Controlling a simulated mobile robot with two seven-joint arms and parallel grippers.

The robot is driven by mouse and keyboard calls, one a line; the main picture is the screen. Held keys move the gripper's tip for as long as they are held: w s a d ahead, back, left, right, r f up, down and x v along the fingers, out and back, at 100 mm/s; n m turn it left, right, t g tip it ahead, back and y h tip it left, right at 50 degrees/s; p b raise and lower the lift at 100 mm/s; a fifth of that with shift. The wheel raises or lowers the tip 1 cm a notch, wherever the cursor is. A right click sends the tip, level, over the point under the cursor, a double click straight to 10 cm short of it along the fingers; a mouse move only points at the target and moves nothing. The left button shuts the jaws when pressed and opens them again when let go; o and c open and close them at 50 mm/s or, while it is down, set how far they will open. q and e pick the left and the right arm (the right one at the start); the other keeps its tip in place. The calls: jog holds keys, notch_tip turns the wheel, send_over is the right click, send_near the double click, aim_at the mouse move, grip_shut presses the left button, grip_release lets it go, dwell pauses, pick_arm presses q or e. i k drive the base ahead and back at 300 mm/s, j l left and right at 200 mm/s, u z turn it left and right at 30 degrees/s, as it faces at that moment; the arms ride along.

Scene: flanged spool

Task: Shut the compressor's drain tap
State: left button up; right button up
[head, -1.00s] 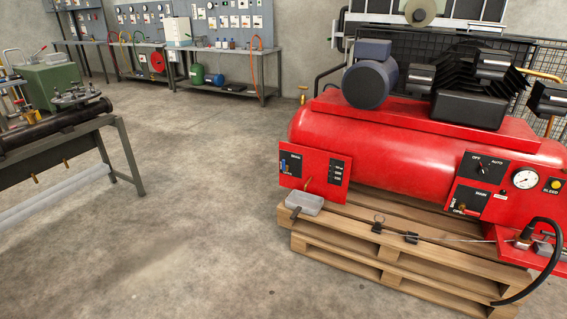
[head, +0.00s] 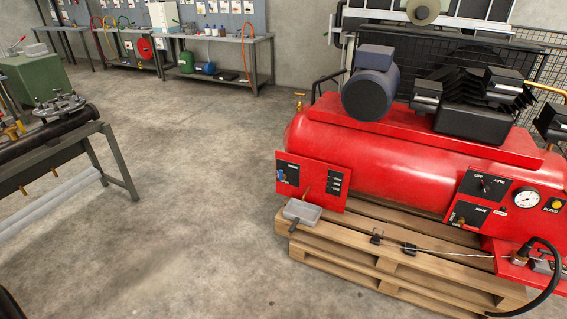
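The red compressor (head: 380,160) lies on a wooden pallet at the right of the head view. A red plate (head: 325,195) at its left end bears a dark label panel with a small blue lever (head: 281,175). The label is too small to read surely, and I cannot tell the lever's setting. A thin brass-coloured piece (head: 306,191) sticks out low on this plate, above a grey tray (head: 302,211). Another panel at the right, apparently marked MAIN, has its own small lever (head: 457,218). Neither of my grippers is in view.
The pallet (head: 400,272) juts out before the compressor, with a thin rod and small clips on it. A black hose (head: 553,262) curves at the right. A steel bench (head: 118,165) stands at the left. The concrete floor between is clear.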

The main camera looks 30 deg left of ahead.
aim_at(282, 176)
jog(key=i+j, duration=0.3)
jog(key=i+j+z, duration=0.1)
jog(key=i+j, duration=0.2)
jog(key=j, duration=0.2)
jog(key=i+j, duration=0.3)
jog(key=i+j+z, duration=0.15)
jog(key=i+j, duration=0.15)
jog(key=j, duration=0.2)
jog(key=i+j, duration=0.25)
jog(key=j, duration=0.2)
jog(key=i+j+z, duration=0.1)
jog(key=i+j, duration=0.2)
jog(key=j, duration=0.15)
jog(key=i+j, duration=0.25)
jog(key=j, duration=0.2)
jog(key=i+j+z, duration=0.1)
jog(key=i+j, duration=0.15)
jog(key=j, duration=0.25)
